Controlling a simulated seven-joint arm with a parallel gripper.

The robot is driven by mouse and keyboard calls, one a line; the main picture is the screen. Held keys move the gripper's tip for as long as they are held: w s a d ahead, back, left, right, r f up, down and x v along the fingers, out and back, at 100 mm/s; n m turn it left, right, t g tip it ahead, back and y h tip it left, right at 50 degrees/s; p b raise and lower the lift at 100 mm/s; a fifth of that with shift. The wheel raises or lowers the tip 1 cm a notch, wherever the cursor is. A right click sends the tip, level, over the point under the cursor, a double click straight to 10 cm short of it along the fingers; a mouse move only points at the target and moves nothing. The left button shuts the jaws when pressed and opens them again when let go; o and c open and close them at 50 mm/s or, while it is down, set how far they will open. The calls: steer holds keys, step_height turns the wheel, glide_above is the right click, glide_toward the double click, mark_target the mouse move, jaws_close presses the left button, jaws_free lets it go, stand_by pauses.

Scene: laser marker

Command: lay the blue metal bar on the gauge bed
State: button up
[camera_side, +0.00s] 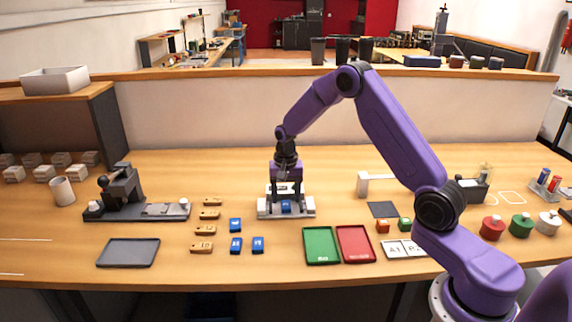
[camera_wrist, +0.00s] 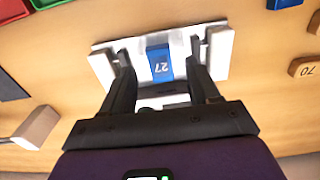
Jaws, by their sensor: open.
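The blue metal bar (camera_wrist: 159,61), marked 27, lies on the light grey gauge bed (camera_wrist: 102,62), between its raised ends. In the side view the bar (camera_side: 286,207) shows on the bed (camera_side: 265,209) below my arm. My gripper (camera_wrist: 160,75) is open, with one finger on each side of the bar and gaps between the fingers and the bar. In the side view my gripper (camera_side: 286,203) points straight down over the bed and its fingers partly cover it. I cannot tell whether the fingertips touch the bed.
Several blue blocks (camera_side: 235,225) and wooden blocks (camera_side: 209,215) lie left of the bed. A green tray (camera_side: 321,246) and a red tray (camera_side: 356,244) are at front right. A marking machine (camera_side: 124,190) stands at left, behind a dark tray (camera_side: 128,252).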

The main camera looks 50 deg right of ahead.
step_height(320, 180, up, 15)
stand_by(0.3)
steer(key=shift+a, duration=0.1)
steer(key=s+a+r+n, duration=0.2)
steer(key=s+a+n, duration=0.9)
steer(key=s+a, duration=0.45)
steer(key=s+d+f+n, duration=0.1)
steer(key=s+n, duration=0.4)
steer(key=s, duration=0.6)
steer(key=s+f+n, duration=0.2)
steer(key=s+n, duration=0.3)
steer(key=s, duration=0.6)
steer(key=shift+s+d+n, duration=0.3)
steer(key=shift+s+d, duration=0.05)
steer(key=shift+s, duration=0.05)
